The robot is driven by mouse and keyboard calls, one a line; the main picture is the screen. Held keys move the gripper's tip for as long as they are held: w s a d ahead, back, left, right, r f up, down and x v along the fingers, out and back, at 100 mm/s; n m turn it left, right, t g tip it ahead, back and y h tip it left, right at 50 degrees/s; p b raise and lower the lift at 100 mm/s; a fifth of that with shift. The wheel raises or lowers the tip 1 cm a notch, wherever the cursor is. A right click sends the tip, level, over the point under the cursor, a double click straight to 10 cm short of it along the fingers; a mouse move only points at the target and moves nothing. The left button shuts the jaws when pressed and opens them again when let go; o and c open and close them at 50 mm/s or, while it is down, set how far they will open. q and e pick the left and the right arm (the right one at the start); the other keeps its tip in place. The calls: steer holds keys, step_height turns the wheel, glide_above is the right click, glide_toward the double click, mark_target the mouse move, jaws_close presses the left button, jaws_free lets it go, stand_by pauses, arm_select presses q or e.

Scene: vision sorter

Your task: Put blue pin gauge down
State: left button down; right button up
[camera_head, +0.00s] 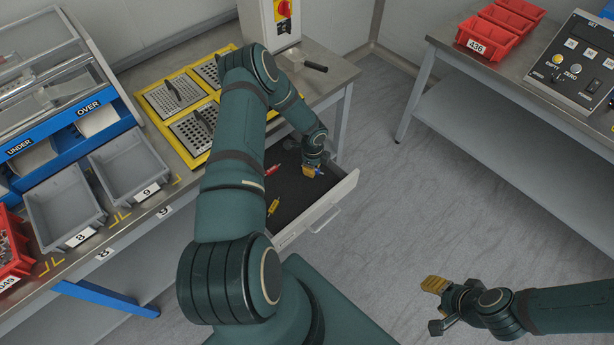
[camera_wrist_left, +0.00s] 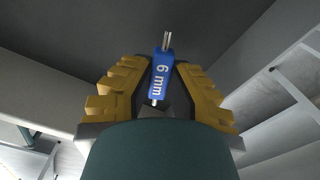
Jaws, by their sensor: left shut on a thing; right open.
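The blue pin gauge (camera_wrist_left: 161,75), marked 6 mm, is held between the yellow fingers of my left gripper (camera_wrist_left: 160,85). In the head view the left gripper (camera_head: 312,170) is down in the open drawer (camera_head: 333,204), near its right side, and a bit of the blue pin gauge (camera_head: 319,172) shows beside it. A red pin gauge (camera_head: 272,169) and a yellow pin gauge (camera_head: 273,207) lie on the dark drawer floor. Whether the blue gauge touches the floor I cannot tell. My right gripper (camera_head: 435,300) is open and empty over the grey floor at lower right.
Yellow-framed perforated plates (camera_head: 168,97) lie on the bench above the drawer. Grey bins 8 (camera_head: 62,205) and 9 (camera_head: 134,168) stand at left. Red bins (camera_head: 489,36) and a control box (camera_head: 575,65) stand on another table. The floor between is clear.

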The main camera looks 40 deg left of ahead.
arm_select(q)
steer(key=shift+f+b, duration=0.45)
steer(key=shift+f, duration=1.9)
steer(key=shift+r, duration=0.1)
steer(key=shift+f, duration=0.2)
steer(key=c, duration=1)
jaws_free()
steer(key=shift+c, duration=0.2)
steer(key=shift+r, duration=0.1)
steer(key=shift+r, duration=0.1)
step_height(320, 180, up, 12)
steer(key=p, duration=0.2)
steer(key=shift+p, duration=0.35)
